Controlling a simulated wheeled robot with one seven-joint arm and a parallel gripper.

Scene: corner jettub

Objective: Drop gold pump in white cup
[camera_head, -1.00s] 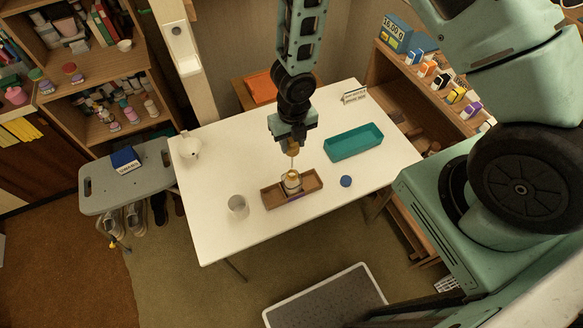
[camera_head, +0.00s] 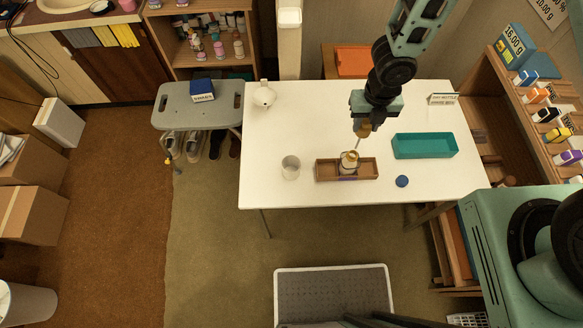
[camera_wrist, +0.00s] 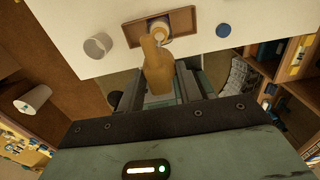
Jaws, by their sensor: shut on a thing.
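The gold pump (camera_head: 364,130) is held in my gripper (camera_head: 370,118), with its thin tube pointing down. It also shows large in the wrist view (camera_wrist: 158,68), between the fingers. My gripper is over the table, just above a bottle with a gold neck (camera_head: 349,160) that stands in the brown tray (camera_head: 327,170). I cannot tell whether the tube tip is clear of the bottle's mouth. The white cup (camera_head: 290,168) stands upright on the table, left of the tray. In the wrist view the cup (camera_wrist: 97,46) is left of the pump.
A teal tray (camera_head: 425,146) lies to the right on the white table (camera_head: 310,120). A blue round piece (camera_head: 402,181) lies at the front, and a white teapot-like vessel (camera_head: 264,95) at the back left. The tabletop between vessel and cup is clear.

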